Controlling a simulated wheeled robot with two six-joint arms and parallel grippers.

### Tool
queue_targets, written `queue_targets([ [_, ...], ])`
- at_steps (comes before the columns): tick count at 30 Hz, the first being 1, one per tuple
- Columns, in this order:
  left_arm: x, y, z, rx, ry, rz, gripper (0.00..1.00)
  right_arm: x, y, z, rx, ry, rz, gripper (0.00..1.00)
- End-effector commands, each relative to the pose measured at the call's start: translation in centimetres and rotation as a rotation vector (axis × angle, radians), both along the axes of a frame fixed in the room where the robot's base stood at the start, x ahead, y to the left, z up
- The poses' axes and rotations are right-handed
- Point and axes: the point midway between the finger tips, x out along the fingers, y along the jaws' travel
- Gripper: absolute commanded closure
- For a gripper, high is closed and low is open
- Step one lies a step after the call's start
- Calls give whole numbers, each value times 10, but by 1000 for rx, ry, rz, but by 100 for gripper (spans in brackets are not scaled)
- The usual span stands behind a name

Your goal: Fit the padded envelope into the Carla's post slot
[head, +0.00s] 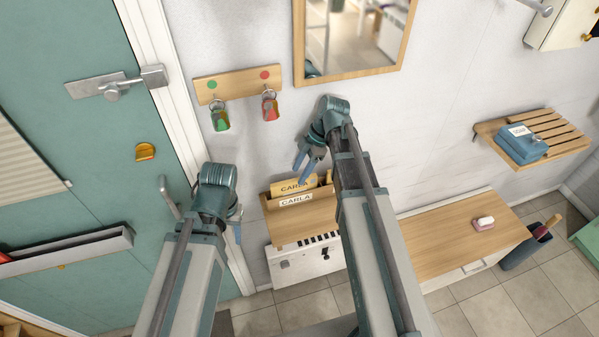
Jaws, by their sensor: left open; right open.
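A tan envelope (291,187) marked CARLA stands in a wooden wall holder (300,224), whose front carries a white CARLA label (296,200). Only the envelope's top strip shows above the holder's front; the rest is hidden inside. My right gripper (303,167) is open and empty, just above the envelope, with its fingers pointing down; I cannot tell whether they touch it. My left gripper (236,216) is open, left of the holder and partly hidden by its own wrist.
A key rack (238,84) with two key sets hangs above, beside the green door (90,150). A mirror (355,40) is above my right gripper. A white box (300,262) is below the holder. A wooden-topped bench (450,245) and slatted shelf (560,130) stand right.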

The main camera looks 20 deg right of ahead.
Motion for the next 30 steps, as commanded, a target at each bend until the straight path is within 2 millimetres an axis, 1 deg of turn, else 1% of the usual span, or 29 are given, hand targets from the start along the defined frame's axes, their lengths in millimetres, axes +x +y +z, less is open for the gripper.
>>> queue_targets([
  [1, 0, 0, 17, 0, 0, 1, 50, 0, -4, 17, 0, 0, -1, 44],
  [3, 0, 0, 27, 0, 0, 2, 50, -1, -10, 27, 0, 0, 0, 44],
  [9, 0, 0, 57, -2, 0, 10, 50, -2, -24, 57, 0, 0, 0, 44],
  [15, 0, 0, 78, -3, 0, 13, 50, -4, -36, 78, 0, 0, 0, 44],
  [21, 0, 0, 88, -2, 0, 13, 50, -4, -42, 87, 0, 0, 1, 44],
  [30, 0, 0, 88, -2, 0, 13, 50, -5, -44, 88, 1, 0, 1, 44],
])
